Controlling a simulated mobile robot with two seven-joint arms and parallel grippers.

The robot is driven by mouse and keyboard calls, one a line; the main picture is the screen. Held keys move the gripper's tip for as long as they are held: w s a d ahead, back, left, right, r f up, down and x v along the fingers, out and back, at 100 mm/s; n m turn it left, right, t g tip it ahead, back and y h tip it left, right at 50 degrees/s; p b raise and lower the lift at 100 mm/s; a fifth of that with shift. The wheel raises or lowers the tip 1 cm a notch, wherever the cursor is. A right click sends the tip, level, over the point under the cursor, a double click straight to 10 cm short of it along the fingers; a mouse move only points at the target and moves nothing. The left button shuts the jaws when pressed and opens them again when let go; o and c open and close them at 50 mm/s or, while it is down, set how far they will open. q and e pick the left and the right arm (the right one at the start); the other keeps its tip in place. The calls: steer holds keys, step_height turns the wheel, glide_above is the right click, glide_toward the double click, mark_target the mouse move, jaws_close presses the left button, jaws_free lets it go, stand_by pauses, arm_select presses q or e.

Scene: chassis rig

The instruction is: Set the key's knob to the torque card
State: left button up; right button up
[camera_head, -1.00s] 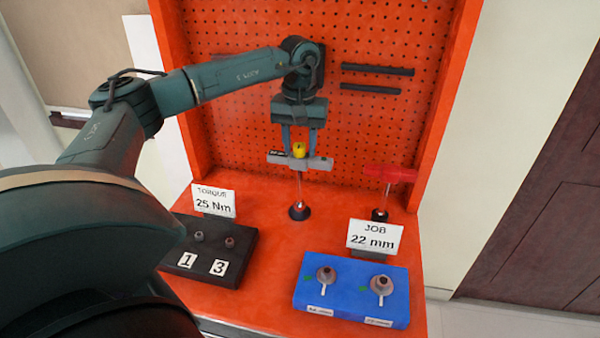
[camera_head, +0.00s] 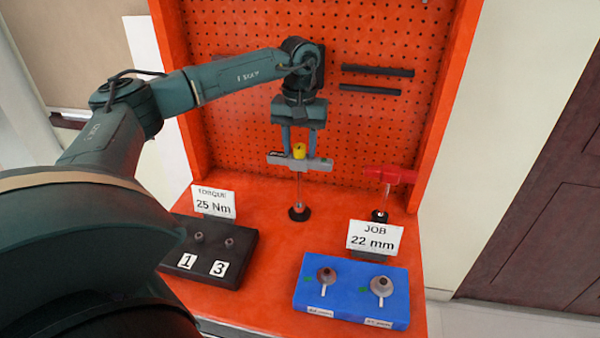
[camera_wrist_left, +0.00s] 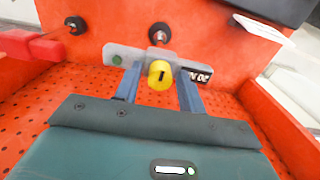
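The key (camera_head: 318,164) is a grey crossbar on a thin upright shaft with a dark round foot on the bench. A yellow knob (camera_head: 299,151) sits at the middle of its bar; the wrist view shows the knob (camera_wrist_left: 160,74) with a dark mark on its face. A black label (camera_wrist_left: 197,76) beside it seems to read 20 N, upside down. My left gripper (camera_head: 299,150) reaches down over the bar, its two fingers on either side of the knob with visible gaps. The torque card (camera_head: 213,204) reads 25 Nm. My right gripper is not in view.
A red-handled tool (camera_head: 390,174) stands right of the key. A job card (camera_head: 374,238) reads 22 mm behind a blue block (camera_head: 350,300) with two sockets. A black block (camera_head: 225,270) with two small pieces, marked 1 and 3, is at left. Pegboard rises behind.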

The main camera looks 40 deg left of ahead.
mark_target(299, 146)
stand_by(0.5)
arm_select(q)
steer(key=shift+r, duration=0.1)
step_height(299, 146, up, 6)
steer(key=p, duration=0.5)
steer(key=shift+o, duration=0.4)
